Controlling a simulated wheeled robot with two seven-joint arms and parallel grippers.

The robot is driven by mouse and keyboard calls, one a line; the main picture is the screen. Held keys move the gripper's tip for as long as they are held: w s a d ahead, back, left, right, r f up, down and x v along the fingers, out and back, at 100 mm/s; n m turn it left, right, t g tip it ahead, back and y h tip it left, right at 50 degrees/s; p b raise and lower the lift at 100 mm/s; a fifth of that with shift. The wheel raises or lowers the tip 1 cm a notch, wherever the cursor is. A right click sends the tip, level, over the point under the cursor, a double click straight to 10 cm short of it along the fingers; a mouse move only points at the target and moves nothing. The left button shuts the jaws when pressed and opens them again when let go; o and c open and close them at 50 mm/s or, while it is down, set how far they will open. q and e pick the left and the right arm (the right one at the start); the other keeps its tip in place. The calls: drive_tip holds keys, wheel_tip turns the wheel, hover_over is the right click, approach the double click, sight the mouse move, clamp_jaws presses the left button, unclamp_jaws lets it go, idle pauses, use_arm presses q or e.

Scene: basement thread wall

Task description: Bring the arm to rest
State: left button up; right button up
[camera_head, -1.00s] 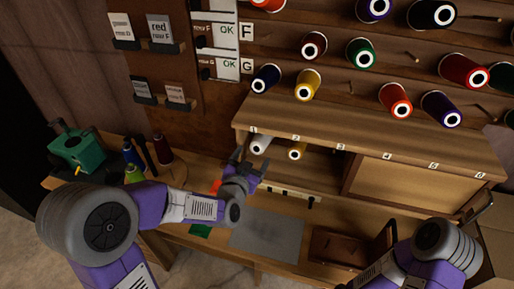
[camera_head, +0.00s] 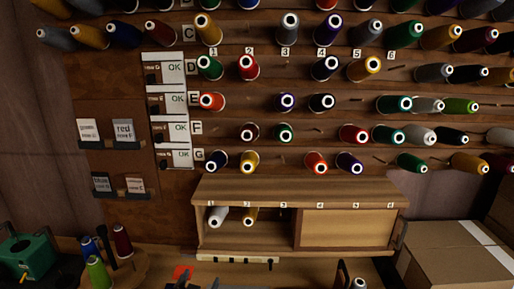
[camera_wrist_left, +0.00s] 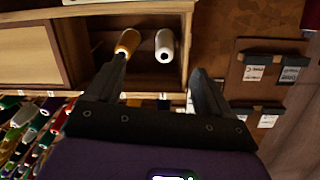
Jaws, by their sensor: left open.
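My left gripper (camera_wrist_left: 160,78) is open and empty in the left wrist view, its two dark fingers apart. A white spool (camera_wrist_left: 164,45) and a gold spool (camera_wrist_left: 127,43) lie in the open shelf compartment beyond the fingertips, apart from them as far as I can tell. In the head view only a dark bit of the left gripper (camera_head: 182,284) shows at the bottom edge. There the white spool (camera_head: 218,217) and gold spool (camera_head: 250,216) sit under labels 1 and 2. I cannot make out my right gripper.
The shelf box (camera_head: 300,189) stands against the pegged wall of thread spools. A green device (camera_head: 28,255) and several loose spools stand at the lower left. A cardboard box (camera_head: 450,250) is at the lower right. Card holders (camera_head: 112,143) hang on the left wall.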

use_arm(q)
drive_tip(key=s+d+f+n+g, duration=0.1)
drive_tip(key=s+f+g, duration=0.25)
drive_tip(key=f, duration=0.75)
drive_tip(key=s+d+f+n+g, duration=0.15)
drive_tip(key=f+g, duration=0.25)
drive_tip(key=f, duration=0.7)
drive_tip(key=s+d+f+n+g+h, duration=0.1)
drive_tip(key=s+f+g, duration=0.2)
drive_tip(key=s+f, duration=0.3)
drive_tip(key=s+d+f+n+g+h, duration=0.1)
drive_tip(key=s+d+f+n+g, duration=0.1)
drive_tip(key=s+f+g, duration=0.2)
drive_tip(key=s+f, duration=0.3)
drive_tip(key=s, duration=0.4)
drive_tip(key=shift+s+d+f+h, duration=0.15)
drive_tip(key=shift+s+d+h, duration=0.15)
drive_tip(key=shift+s+h, duration=0.1)
use_arm(e)
drive_tip(key=shift+w+f, duration=0.15)
drive_tip(key=shift+w, duration=0.6)
